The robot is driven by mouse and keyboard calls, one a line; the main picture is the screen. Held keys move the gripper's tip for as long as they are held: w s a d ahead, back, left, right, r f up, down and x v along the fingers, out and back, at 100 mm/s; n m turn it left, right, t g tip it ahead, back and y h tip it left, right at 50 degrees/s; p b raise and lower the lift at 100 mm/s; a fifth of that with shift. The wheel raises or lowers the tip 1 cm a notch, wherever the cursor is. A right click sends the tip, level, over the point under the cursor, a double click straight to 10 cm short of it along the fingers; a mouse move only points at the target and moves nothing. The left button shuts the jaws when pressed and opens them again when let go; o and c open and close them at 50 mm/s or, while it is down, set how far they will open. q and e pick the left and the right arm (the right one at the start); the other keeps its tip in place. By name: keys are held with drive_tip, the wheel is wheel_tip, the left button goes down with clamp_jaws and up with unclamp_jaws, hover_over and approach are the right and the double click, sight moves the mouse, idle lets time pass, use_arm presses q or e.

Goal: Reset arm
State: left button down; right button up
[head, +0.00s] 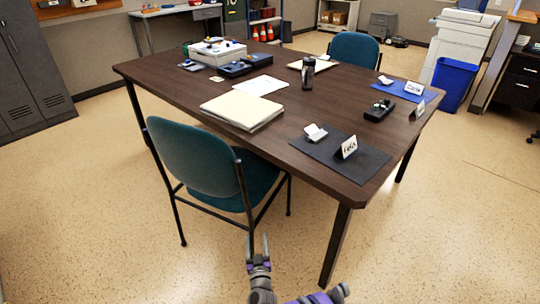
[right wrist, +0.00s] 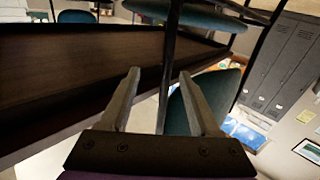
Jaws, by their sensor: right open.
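My right gripper (head: 258,246) shows at the bottom middle of the head view, low in front of the near teal chair (head: 200,163) and the dark wooden table (head: 180,88). Its two fingers stand apart with nothing between them. In the right wrist view the open fingers of my right gripper (right wrist: 158,98) point toward a dark chair leg (right wrist: 168,60) and the brown table (right wrist: 80,75), which appear tilted. I cannot tell the exact gap to the chair. My left gripper is not in view.
The table bears a folder stack (head: 243,111), a black bottle (head: 307,73), a dark mat (head: 341,152) and a blue mat (head: 404,91). A blue bin (head: 455,84) stands at right and grey lockers (head: 33,70) at left. Floor is free at lower left and lower right.

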drive_tip(key=d+r+n+g+y, duration=0.1)
drive_tip(key=d+r+g, duration=0.3)
drive_tip(key=r, duration=0.7)
drive_tip(key=s+d+r+g, duration=0.2)
drive_tip(key=s+d+r, duration=0.5)
drive_tip(key=d, duration=0.1)
drive_tip(key=s+d+m+g+h, duration=0.15)
drive_tip(key=s+d, duration=0.35)
drive_tip(key=s, duration=0.6)
drive_tip(key=s+d+f+m+g+h, duration=0.1)
drive_tip(key=s+d+g+h, duration=0.3)
drive_tip(key=s, duration=0.6)
drive_tip(key=s+d+m+g+y, duration=0.1)
drive_tip(key=s+d+m+g, duration=0.1)
drive_tip(key=s+d, duration=0.7)
use_arm(q)
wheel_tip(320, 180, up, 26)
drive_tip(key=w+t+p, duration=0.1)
drive_tip(key=p, duration=2.1)
drive_tip(key=shift+p, duration=0.35)
use_arm(e)
wheel_tip(320, 180, up, 26)
drive_tip(key=s+a+t, duration=0.1)
drive_tip(key=a, duration=0.1)
drive_tip(key=shift+f, duration=0.2)
drive_tip(key=shift+s, duration=0.15)
